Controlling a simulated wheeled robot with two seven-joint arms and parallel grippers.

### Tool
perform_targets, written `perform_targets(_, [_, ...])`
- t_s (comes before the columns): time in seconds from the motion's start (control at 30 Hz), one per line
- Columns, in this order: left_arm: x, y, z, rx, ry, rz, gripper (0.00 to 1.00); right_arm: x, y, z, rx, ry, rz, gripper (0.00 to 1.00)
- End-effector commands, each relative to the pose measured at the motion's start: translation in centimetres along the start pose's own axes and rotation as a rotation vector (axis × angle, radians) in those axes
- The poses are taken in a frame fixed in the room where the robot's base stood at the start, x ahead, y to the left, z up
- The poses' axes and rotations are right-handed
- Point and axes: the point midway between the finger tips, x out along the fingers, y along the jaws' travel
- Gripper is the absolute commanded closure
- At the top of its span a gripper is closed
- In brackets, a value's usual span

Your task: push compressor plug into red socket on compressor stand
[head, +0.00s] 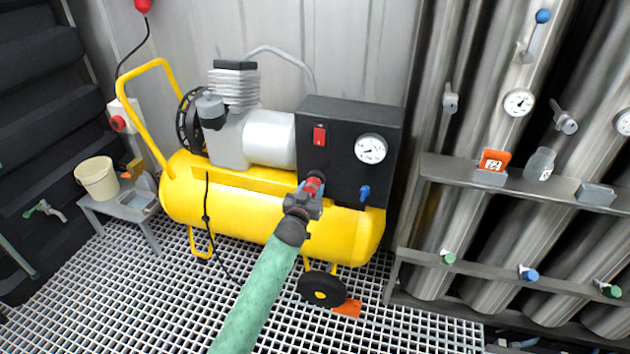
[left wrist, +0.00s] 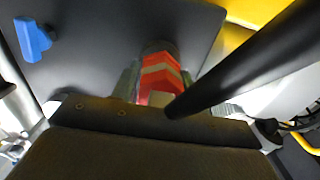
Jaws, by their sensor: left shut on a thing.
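My left gripper (head: 311,192) is shut on a red plug (head: 313,184) in front of the compressor's black panel (head: 340,130). In the left wrist view the plug (left wrist: 160,78) is red with a pale band, between the fingers. Its far end meets or overlaps a dark round fitting (left wrist: 157,46) on the panel; I cannot tell whether they touch. A thick black cable (left wrist: 240,60) crosses close to the camera towards the plug. A red round socket (head: 118,123) sits on a white box at the far left, well away from my gripper. My right gripper is not in view.
The yellow compressor tank (head: 235,200) stands on a white grating. The panel carries a red switch (head: 319,136), a gauge (head: 371,149) and a blue lever (head: 364,193). A bucket (head: 97,178) is at left; a shelf (head: 500,180) and steel vessels are at right.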

Motion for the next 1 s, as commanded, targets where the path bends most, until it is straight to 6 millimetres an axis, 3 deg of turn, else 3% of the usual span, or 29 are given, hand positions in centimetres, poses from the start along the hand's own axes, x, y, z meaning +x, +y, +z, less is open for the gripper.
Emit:
perform_targets(0.7, [-2.3, 0.0, -0.1, 0.000, 0.001, 0.000, 0.92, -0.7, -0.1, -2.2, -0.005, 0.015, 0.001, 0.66])
perform_targets(1.0, [-3.3, 0.0, -0.2, 0.000, 0.002, 0.000, 0.92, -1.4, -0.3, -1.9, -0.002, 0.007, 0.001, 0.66])
